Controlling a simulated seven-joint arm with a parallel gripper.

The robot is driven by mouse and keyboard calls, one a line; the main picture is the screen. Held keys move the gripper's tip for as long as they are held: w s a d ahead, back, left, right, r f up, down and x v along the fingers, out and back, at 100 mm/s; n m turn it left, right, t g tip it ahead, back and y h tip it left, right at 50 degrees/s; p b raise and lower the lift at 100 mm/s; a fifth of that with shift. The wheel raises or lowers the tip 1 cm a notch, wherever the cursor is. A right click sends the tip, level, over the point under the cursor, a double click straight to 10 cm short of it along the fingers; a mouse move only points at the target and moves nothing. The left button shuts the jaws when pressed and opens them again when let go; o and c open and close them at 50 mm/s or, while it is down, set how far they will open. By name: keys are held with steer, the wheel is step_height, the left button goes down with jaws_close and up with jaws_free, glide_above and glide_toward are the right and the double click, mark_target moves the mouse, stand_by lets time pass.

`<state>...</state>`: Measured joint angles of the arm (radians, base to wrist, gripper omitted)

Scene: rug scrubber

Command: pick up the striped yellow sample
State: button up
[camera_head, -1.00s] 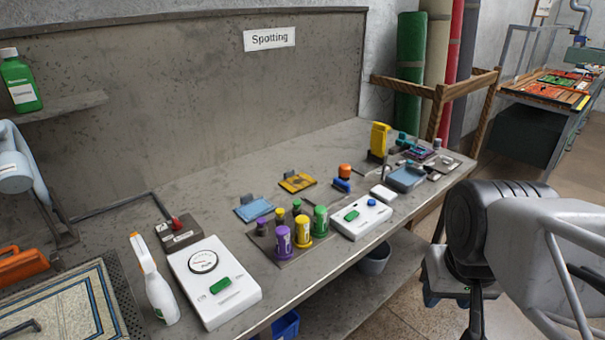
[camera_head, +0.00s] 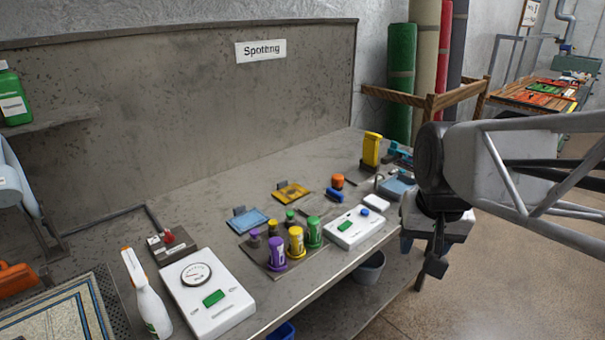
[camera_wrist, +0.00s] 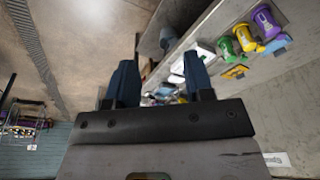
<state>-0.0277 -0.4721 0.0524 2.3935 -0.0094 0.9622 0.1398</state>
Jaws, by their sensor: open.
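The striped yellow sample (camera_head: 292,193) is a flat yellow piece with dark markings and a small grey tab at its back edge. It lies on the grey bench (camera_head: 225,184), behind the bottles and right of a similar blue sample (camera_head: 248,221). It also shows small in the wrist view (camera_wrist: 234,72), at the right. My gripper (camera_head: 436,262) hangs at the bench's right front side, well away from the sample. In the wrist view its two dark blue fingers (camera_wrist: 161,78) stand apart with nothing held between them.
Purple, yellow and green bottles (camera_head: 296,242) stand in front of the samples. A white device (camera_head: 355,228) is right of them. An orange-capped item (camera_head: 337,181) and a tall yellow object (camera_head: 371,150) stand farther right. A spray bottle (camera_head: 146,295) and white scale (camera_head: 209,293) are left.

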steer(key=w+a+r+m, duration=0.1)
steer(key=w+a+r, duration=0.1)
steer(key=w, duration=0.8)
steer(key=w+a+r+m, duration=0.1)
steer(key=w+a+r, duration=0.15)
steer(key=w, duration=0.65)
steer(key=m+g, duration=0.2)
steer(key=m, duration=0.4)
glide_above(289, 190)
steer(key=w+a, duration=0.2)
steer(key=a, duration=0.1)
step_height(289, 190, down, 24)
steer(key=shift+s+d+r, duration=0.1)
steer(key=shift+d, duration=0.05)
steer(key=shift+a+f, duration=0.2)
steer(key=shift+f, duration=0.1)
steer(key=shift+f, duration=1.3)
steer(key=shift+f, duration=2.6)
